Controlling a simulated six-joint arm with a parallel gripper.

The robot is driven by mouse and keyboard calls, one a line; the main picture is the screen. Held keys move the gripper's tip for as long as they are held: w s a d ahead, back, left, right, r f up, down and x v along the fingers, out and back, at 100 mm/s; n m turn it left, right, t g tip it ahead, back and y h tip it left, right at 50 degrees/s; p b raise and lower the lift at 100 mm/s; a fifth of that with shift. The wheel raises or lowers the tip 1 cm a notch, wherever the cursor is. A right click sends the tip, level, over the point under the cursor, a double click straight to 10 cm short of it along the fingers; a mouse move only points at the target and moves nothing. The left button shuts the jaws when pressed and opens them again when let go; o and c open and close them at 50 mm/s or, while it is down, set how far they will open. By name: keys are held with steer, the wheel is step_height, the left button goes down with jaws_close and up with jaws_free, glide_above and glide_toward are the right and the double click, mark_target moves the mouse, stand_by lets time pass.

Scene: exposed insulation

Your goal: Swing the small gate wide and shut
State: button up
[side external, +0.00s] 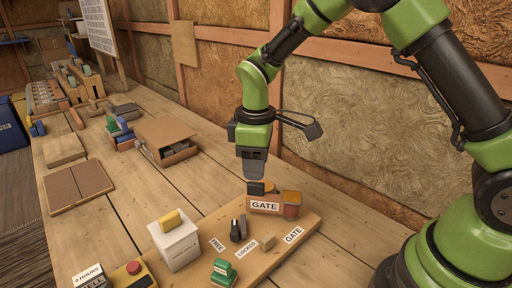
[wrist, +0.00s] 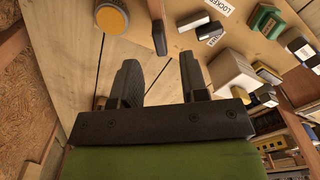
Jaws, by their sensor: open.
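The small gate (side external: 265,207), a wooden panel with a GATE label, stands at the back of a wooden board (side external: 285,254). An orange-topped round post (side external: 291,203) is at its right end. In the wrist view, a thin brown panel that looks like the gate (wrist: 157,30) shows nearly edge-on, just beyond my fingertips. The post's round yellow-orange top (wrist: 97,18) is to its left. My gripper (side external: 256,187) points down by the gate's left end in the side view. Its two fingers (wrist: 157,70) are apart with nothing between them. Contact with the gate cannot be told.
A green stamp (side external: 223,272) and white box (side external: 175,242) are in front and left. An open cardboard box (side external: 166,140) lies farther back. The insulated wall is behind.

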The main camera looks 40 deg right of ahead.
mark_target(256, 183)
step_height(256, 183, up, 4)
steer(key=shift+r, duration=0.15)
stand_by(0.3)
step_height(256, 183, down, 10)
stand_by(0.5)
jaws_close()
